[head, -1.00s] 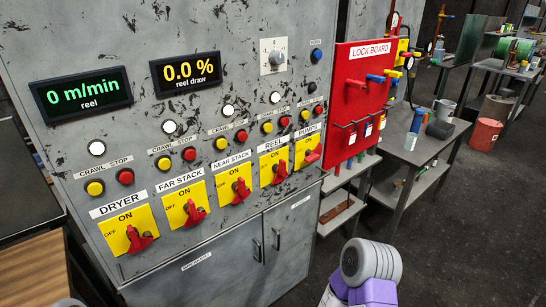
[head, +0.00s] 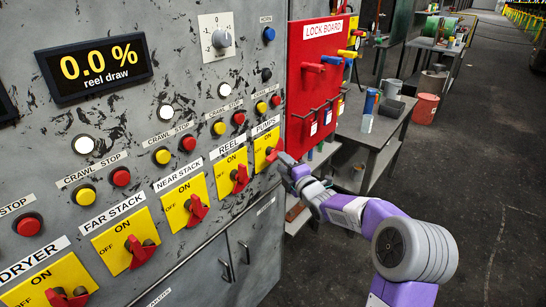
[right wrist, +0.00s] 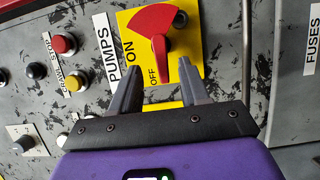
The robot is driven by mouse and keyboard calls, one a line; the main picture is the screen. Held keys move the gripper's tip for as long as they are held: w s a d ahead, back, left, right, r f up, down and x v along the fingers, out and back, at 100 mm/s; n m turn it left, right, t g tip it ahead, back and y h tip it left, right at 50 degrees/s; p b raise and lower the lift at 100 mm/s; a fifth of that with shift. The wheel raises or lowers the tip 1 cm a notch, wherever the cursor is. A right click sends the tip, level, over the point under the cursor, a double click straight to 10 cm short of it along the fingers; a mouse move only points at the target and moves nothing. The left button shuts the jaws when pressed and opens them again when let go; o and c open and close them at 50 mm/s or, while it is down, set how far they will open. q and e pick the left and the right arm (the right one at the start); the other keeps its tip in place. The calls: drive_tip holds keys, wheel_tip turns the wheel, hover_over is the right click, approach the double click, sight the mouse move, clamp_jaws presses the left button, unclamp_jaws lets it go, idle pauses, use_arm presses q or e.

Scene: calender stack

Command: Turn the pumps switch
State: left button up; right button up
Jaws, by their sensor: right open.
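The pumps switch is a red handle on a yellow ON/OFF plate (head: 262,146), rightmost in the row on the grey cabinet. My right gripper (head: 285,163) is at that switch in the head view, its tips small and partly merged with the handle. In the right wrist view the red pumps handle (right wrist: 160,56) points down toward OFF, and its narrow end shows between the two spread fingers of my right gripper (right wrist: 158,82). The fingers are open, one on each side; I see no clear contact. My left gripper is not in view.
The reel switch (head: 239,179) and near stack switch (head: 197,209) stand left of the pumps switch. Several push buttons are above. The red lock board (head: 315,80) with pegs is close at the right, with a grey table (head: 385,140) behind it.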

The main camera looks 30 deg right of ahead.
drive_tip(key=shift+w+f, duration=0.1)
drive_tip(key=shift+w, duration=2.8)
clamp_jaws()
